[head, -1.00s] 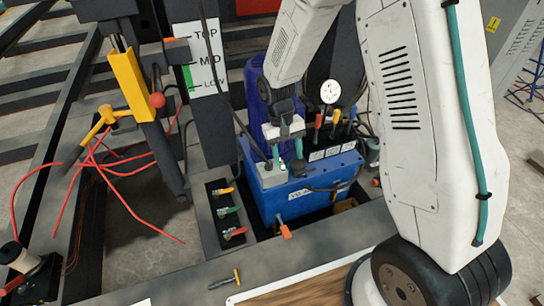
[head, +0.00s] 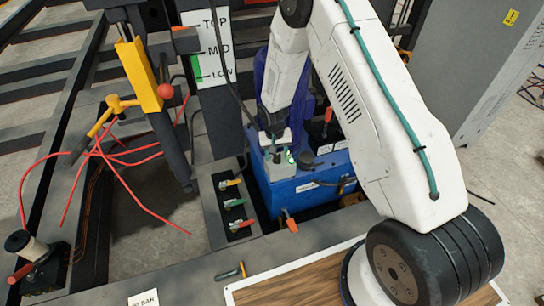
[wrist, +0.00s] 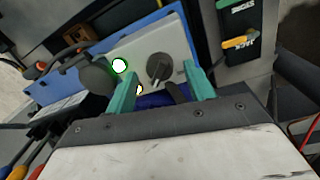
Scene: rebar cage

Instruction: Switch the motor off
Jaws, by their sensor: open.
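A grey switch box (head: 281,170) sits on the left end of the blue motor unit (head: 325,188). In the wrist view the switch box (wrist: 184,42) carries a dark rotary knob (wrist: 159,67), a green-lit lamp (wrist: 120,65) and a second small bright spot (wrist: 138,90). My gripper (head: 276,150) is above the box in the head view. In the wrist view my gripper (wrist: 163,80) is open, with its two teal fingers apart on either side of the knob. I cannot tell whether a finger touches it.
A panel of coloured valve levers (head: 234,204) lies left of the motor unit. A TOP/MID/LOW sign (head: 211,48) stands behind. An orange-handled lever (head: 289,222) sticks out in front. A grey cabinet (head: 470,60) stands at the right.

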